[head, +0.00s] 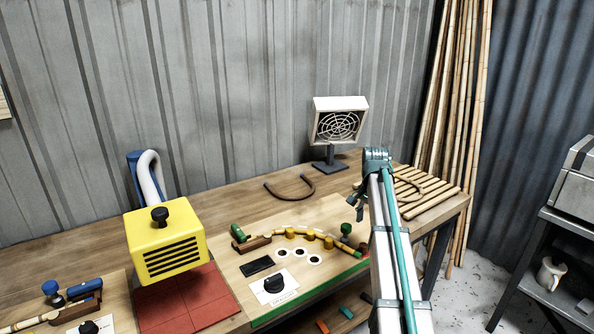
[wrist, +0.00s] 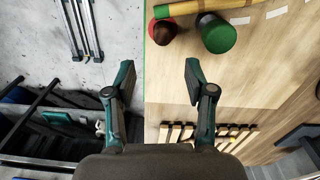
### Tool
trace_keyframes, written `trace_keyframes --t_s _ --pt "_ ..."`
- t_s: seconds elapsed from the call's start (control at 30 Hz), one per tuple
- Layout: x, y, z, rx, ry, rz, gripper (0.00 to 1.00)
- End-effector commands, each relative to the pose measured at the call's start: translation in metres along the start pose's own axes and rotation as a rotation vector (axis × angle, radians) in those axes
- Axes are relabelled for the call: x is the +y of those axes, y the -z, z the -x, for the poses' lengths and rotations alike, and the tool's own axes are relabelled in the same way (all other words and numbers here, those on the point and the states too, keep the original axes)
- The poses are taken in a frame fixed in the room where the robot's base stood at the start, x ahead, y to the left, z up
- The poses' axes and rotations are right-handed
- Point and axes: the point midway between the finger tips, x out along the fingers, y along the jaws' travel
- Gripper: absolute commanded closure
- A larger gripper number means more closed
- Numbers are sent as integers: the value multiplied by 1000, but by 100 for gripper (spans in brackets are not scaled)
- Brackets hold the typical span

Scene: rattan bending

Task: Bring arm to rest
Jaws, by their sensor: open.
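My gripper (wrist: 158,72) is open and empty in the wrist view, its two dark fingers spread apart above the front edge of the workbench (wrist: 260,70). Between and beyond the fingertips are a green-topped cylinder (wrist: 218,35) and a brown round knob (wrist: 163,32), both apart from the fingers. In the head view my arm (head: 390,250) reaches up from the bottom right over the bench's right part. It hides most of my gripper there. A curved rattan piece lies along yellow blocks (head: 310,235) on the bench board, left of my arm.
A yellow slotted box (head: 168,242) stands over red tiles (head: 188,300) at left. A caged heater or fan (head: 338,125) stands at the back. A bent dark rod (head: 290,190) lies before it. A slatted rack (head: 435,190) is at right, with tall poles (head: 455,120) behind.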

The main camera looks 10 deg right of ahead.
Motion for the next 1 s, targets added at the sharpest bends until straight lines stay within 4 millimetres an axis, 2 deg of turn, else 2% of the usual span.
trace_keyframes --t_s 0.17,0.3,0.4,0.47,0.57,0.7,0.87,1.0 --pt "40 -4 -55 45 -58 -41 46" --pt "87 -12 -121 101 -135 -64 46" --pt "112 -27 -168 120 -185 -41 46" --pt "122 -40 -196 116 -207 -7 46" --pt "132 -67 -240 90 -235 69 46" --pt "140 -113 -297 24 -257 197 46" --pt "156 -171 -355 -61 -272 346 46" --pt "177 -224 -399 -137 -283 470 46"
